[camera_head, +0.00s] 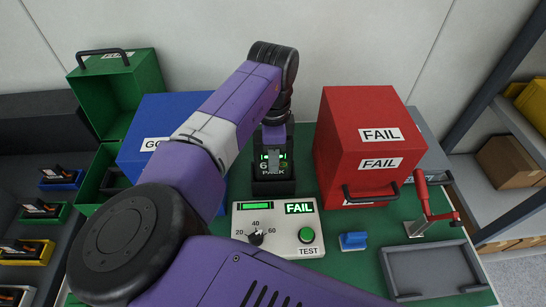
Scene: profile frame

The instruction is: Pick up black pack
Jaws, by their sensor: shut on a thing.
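The black pack (271,171) stands at the middle of the green table, behind the tester. It carries green lit marks and the word PACK, partly covered by my gripper. My gripper (273,155) reaches down over the pack from behind and is shut on it. The pack's lower end meets a black holder (273,188); I cannot tell whether it is seated in it or just above it. The tester (277,228) in front has a dial, a green TEST button and a lit FAIL sign.
A red FAIL box (350,130) stands close on the right, a blue box (150,130) on the left, and an open green box (125,85) behind it. A grey tray (432,268), a red-handled clamp (425,200) and a small blue piece (353,241) lie at front right.

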